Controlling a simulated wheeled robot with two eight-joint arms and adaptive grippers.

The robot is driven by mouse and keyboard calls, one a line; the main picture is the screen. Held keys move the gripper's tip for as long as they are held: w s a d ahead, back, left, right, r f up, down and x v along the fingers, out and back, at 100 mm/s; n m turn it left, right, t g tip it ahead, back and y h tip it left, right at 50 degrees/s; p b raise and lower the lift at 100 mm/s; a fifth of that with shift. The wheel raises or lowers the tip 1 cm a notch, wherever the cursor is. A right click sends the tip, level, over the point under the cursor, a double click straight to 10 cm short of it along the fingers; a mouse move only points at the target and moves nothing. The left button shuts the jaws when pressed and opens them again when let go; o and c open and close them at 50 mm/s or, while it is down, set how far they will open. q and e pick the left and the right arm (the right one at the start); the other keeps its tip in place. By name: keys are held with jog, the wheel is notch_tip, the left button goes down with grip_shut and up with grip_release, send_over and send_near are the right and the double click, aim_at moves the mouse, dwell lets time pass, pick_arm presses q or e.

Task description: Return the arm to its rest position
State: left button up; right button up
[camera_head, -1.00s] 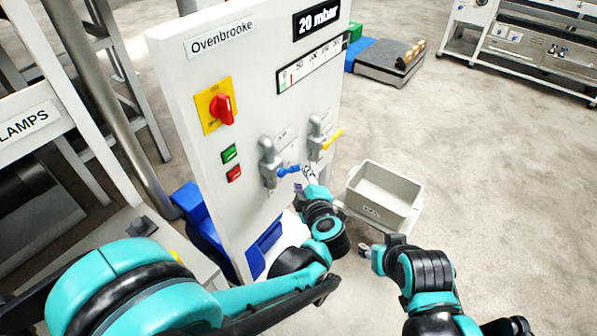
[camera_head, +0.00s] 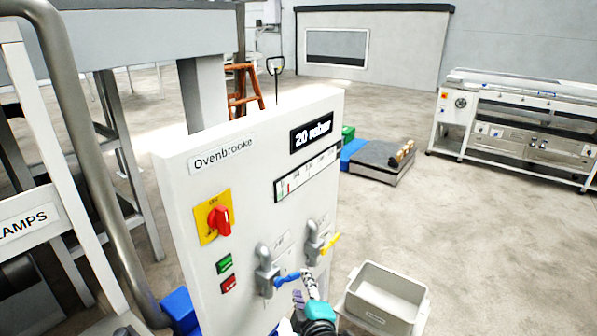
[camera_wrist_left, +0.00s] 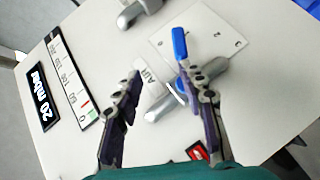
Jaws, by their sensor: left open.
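My left gripper (camera_head: 306,283) is at the lower middle of the head view, in front of the white Ovenbrooke panel (camera_head: 180,235). Its jaws are open and empty. The grey valve with the blue handle (camera_head: 288,279) is just left of the fingers. In the left wrist view my open fingers (camera_wrist_left: 162,82) point at the panel, and the blue handle (camera_wrist_left: 179,45) appears near the right fingertip. I cannot tell whether they touch. A second valve with a yellow handle (camera_head: 331,243) is above and to the right. My right gripper is out of view.
The panel carries a red rotary switch (camera_head: 219,220), a green button (camera_head: 224,263), a red button (camera_head: 229,284) and a 20 mbar display (camera_head: 312,133). A grey bin (camera_head: 384,296) stands on the floor to the right. Open floor lies beyond it.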

pick_arm(q)
notch_tip(320, 180, up, 14)
jog(key=w+a+m+t+h, duration=0.1)
jog(key=a+m+t+h, duration=0.1)
jog(key=m+t+h, duration=0.35)
jog(key=s+a+f+m+g+y, duration=0.2)
jog(key=s+a+f+m+g, duration=0.8)
jog(key=s+a+f, duration=0.7)
notch_tip(320, 180, down, 2)
jog(key=s+g, duration=0.1)
jog(key=g, duration=0.2)
jog(key=shift+s+a+f+y, duration=0.15)
jog(key=shift+y, duration=0.2)
dwell(1.5)
